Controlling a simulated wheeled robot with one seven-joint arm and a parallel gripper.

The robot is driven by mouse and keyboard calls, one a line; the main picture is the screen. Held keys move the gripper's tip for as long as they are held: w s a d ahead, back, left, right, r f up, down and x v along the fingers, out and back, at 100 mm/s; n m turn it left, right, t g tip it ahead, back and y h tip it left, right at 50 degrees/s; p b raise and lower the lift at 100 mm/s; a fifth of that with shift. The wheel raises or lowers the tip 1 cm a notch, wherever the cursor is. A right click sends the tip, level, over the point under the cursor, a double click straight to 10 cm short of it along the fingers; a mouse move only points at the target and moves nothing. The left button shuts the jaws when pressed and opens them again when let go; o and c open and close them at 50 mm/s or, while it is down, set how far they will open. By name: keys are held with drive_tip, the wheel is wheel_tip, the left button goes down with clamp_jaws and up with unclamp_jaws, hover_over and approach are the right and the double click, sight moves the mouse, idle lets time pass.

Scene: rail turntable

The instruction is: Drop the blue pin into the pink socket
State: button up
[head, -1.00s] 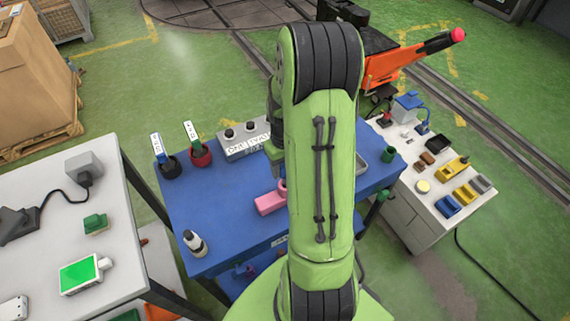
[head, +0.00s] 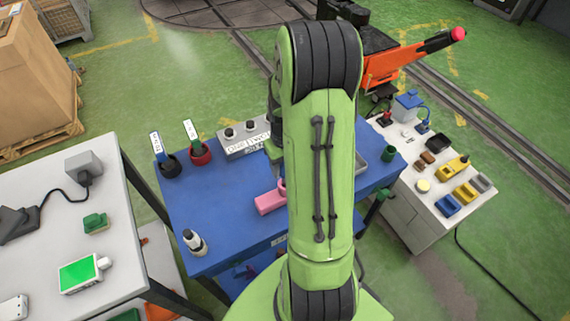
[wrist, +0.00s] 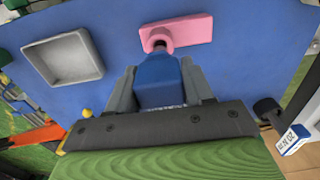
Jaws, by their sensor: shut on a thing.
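The pink socket (wrist: 190,30) lies on the blue table as a flat block with a round ring at one end. In the head view the pink socket (head: 268,203) is partly covered by my arm. My gripper (wrist: 159,70) is shut on the blue pin (wrist: 160,88), with one grey finger on each side. In the wrist view the pin's far end is next to the ring, where a dark spot shows. I cannot tell whether the tip is inside the ring or just above it. In the head view my arm hides most of the gripper.
The table's front left is mostly clear.

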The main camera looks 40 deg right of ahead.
drive_tip(key=shift+f, duration=0.15)
idle(0.8)
drive_tip(key=shift+f+b, duration=0.35)
drive_tip(key=shift+b, duration=0.2)
drive_tip(key=shift+f+b, duration=2)
drive_tip(key=shift+f, duration=0.3)
drive_tip(key=o, duration=1.2)
drive_tip(key=shift+o, duration=0.2)
wheel_tip(320, 180, up, 16)
drive_tip(key=p, duration=0.3)
drive_tip(key=shift+f, duration=0.1)
